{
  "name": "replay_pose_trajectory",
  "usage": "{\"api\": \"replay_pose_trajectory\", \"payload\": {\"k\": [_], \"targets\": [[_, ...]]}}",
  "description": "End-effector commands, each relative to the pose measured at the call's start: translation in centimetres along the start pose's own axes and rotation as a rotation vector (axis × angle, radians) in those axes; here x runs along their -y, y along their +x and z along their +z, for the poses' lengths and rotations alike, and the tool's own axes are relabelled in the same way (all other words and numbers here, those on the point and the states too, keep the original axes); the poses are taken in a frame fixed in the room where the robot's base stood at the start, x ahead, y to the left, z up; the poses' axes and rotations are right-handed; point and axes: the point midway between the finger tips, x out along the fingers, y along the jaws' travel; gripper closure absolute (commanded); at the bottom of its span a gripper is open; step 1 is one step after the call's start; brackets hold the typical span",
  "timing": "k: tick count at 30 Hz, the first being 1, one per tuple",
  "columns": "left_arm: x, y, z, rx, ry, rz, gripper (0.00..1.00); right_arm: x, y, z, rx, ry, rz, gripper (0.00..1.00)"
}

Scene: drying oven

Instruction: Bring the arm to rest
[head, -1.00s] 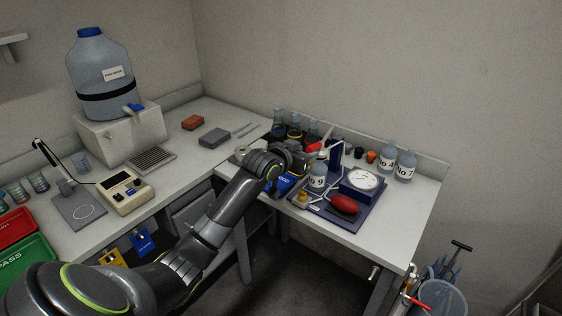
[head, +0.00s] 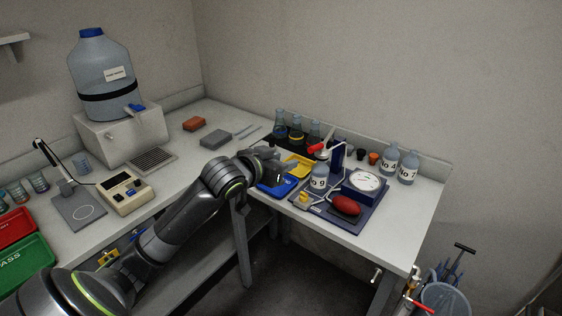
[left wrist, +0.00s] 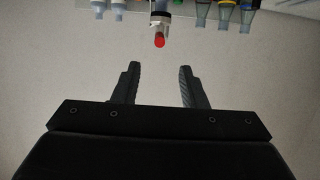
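My left arm comes in from the lower left in the head view. Its gripper (head: 281,167) is over the front left part of the right-hand bench, near a yellow tray (head: 297,165) and a blue tray (head: 277,188). In the left wrist view the two dark fingers (left wrist: 157,86) stand apart with nothing between them. A red-tipped item (left wrist: 159,40) shows beyond the fingers, clear of them. My right gripper is in neither view.
Several flasks (head: 296,128) line the back. A cream device (head: 125,193) sits on the left bench. The floor between benches looks open.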

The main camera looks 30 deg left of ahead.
Motion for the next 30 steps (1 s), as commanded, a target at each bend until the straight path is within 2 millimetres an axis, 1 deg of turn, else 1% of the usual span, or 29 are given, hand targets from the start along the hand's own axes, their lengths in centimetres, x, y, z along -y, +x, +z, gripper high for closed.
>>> {"api": "replay_pose_trajectory", "payload": {"k": [13, 15, 17, 20, 21, 23, 24, 25, 26, 27, 29, 30], "targets": [[0.1, 0.1, 0.1, 0.001, -0.001, -0.001, 0.61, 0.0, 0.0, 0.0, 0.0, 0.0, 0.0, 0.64], [0.4, 0.5, 0.8, 0.012, -0.009, -0.008, 0.61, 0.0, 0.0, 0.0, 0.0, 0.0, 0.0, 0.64], [1.0, 1.2, 2.2, 0.032, -0.022, -0.022, 0.61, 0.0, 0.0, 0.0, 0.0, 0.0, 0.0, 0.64], [2.9, 3.1, 6.6, 0.091, -0.054, -0.063, 0.61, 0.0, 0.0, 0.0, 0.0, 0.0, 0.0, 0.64], [3.8, 3.9, 9.1, 0.123, -0.067, -0.085, 0.61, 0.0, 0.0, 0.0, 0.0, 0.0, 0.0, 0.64], [5.1, 5.0, 13.4, 0.177, -0.086, -0.118, 0.61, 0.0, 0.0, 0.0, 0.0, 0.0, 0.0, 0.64], [5.8, 5.4, 16.4, 0.214, -0.095, -0.14, 0.61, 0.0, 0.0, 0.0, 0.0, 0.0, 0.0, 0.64], [6.3, 5.7, 18.7, 0.241, -0.101, -0.154, 0.61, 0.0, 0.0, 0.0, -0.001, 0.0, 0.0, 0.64], [6.7, 5.8, 21.0, 0.268, -0.105, -0.169, 0.61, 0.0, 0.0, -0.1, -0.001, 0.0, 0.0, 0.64], [7.2, 5.8, 24.0, 0.305, -0.11, -0.186, 0.61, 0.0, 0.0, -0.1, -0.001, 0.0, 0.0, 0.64], [7.7, 5.5, 28.6, 0.362, -0.114, -0.209, 0.61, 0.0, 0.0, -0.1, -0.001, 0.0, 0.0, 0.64], [7.8, 5.2, 31.7, 0.399, -0.116, -0.222, 0.61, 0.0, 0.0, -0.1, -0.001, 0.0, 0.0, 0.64]]}}
